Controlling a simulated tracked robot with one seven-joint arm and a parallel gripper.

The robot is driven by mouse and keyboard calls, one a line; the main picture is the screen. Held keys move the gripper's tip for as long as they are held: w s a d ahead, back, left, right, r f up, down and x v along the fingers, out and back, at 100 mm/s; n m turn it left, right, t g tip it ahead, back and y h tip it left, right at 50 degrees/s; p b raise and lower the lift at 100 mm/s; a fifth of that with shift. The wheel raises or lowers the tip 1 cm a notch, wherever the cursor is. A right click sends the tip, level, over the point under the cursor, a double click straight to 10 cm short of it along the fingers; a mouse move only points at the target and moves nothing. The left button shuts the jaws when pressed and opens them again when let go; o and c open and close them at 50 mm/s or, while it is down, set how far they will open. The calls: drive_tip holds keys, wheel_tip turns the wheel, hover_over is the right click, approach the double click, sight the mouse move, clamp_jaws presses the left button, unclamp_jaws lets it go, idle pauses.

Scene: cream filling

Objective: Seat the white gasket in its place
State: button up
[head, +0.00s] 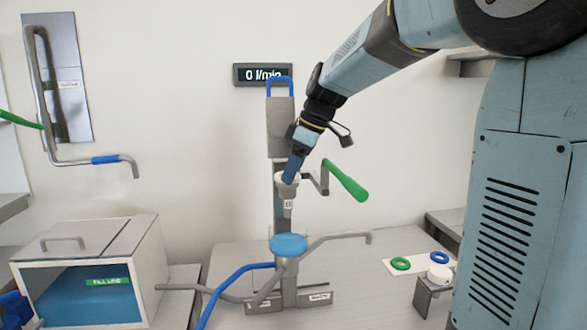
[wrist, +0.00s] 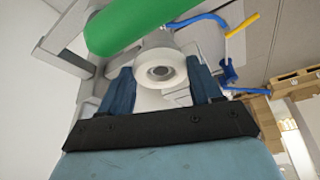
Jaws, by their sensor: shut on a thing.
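My gripper (wrist: 163,82) is shut on the white gasket (wrist: 160,62), a thick white ring with a round opening, seen between the blue fingers in the wrist view. In the head view my gripper (head: 291,178) points down at the top of the grey upright nozzle part (head: 287,190) on the central column. The gasket is hard to make out there, and I cannot tell whether it touches the part below.
A green-handled lever (head: 346,181) stands just right of my gripper. Below are a blue disc (head: 288,245) and bent pipes. A green ring (head: 400,263) and blue ring (head: 439,257) lie at right, near a white round piece (head: 439,274). A tank (head: 130,245) stands left.

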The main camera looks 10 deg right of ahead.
drive_tip(key=shift+f, duration=0.1)
drive_tip(key=o, duration=1.1)
wheel_tip(320, 180, up, 7)
idle(0.6)
